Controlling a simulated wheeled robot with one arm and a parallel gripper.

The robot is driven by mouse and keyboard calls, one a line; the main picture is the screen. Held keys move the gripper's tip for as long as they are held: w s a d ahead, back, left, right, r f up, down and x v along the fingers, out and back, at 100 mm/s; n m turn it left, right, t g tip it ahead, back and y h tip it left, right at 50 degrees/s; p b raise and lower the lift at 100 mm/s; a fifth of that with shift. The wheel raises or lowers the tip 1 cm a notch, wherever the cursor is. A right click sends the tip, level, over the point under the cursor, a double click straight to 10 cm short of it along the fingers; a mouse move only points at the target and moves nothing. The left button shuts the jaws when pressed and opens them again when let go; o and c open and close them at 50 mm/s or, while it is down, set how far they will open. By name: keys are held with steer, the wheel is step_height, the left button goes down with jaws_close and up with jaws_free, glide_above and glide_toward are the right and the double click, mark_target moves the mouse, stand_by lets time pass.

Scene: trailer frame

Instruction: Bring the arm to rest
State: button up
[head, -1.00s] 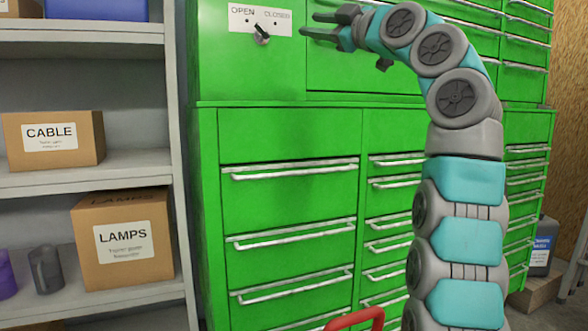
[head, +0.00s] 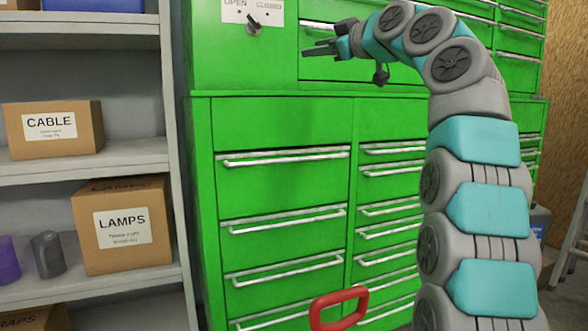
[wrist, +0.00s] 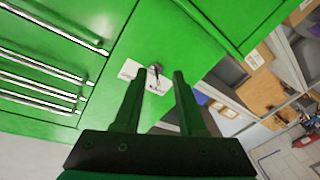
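My gripper (head: 306,48) is at the end of my bent arm, in front of the upper part of the green cabinet (head: 275,125), to the right of and below the switch plate (head: 238,12). In the wrist view my gripper (wrist: 159,75) has its two fingers apart with nothing held between them. The dark knob (head: 254,26) on the plate marked OPEN and CLOSED shows beyond the fingertips in the wrist view (wrist: 155,69), apart from them. Its lever seems to lean up and left, towards OPEN.
A grey shelf unit (head: 120,170) at the left holds a CABLE box (head: 85,140) and a LAMPS box (head: 150,195). A red handle (head: 338,308) shows at the bottom. A ladder (head: 575,235) stands at the far right.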

steer(key=s+f+m+g+h, duration=0.2)
steer(key=s+f+m+g, duration=0.15)
steer(key=f, duration=0.75)
steer(key=s+f+m+g+h, duration=0.2)
steer(key=s+f, duration=0.2)
steer(key=f, duration=0.7)
steer(key=s+f+m+g+h, duration=0.2)
steer(key=s+f+m+g, duration=0.15)
steer(key=f, duration=0.75)
steer(key=s+d+f+m+g+h, duration=0.1)
steer(key=s+d+f+g, duration=0.1)
steer(key=s+f, duration=0.7)
steer(key=s+d+f+m+g+h, duration=0.1)
steer(key=s+d+f+g+h, duration=0.1)
steer(key=s+f, duration=0.8)
steer(key=s+d+f+m+g+h, duration=0.1)
steer(key=s+d+f, duration=0.4)
steer(key=s, duration=1.4)
step_height(320, 180, down, 5)
steer(key=m+g, duration=0.1)
steer(key=g, duration=0.1)
steer(key=shift+s+d+r+g+h, duration=0.15)
steer(key=shift+s+d+g+h, duration=0.15)
steer(key=shift+d+g, duration=0.1)
steer(key=shift+o, duration=0.5)
steer(key=shift+w, duration=0.1)
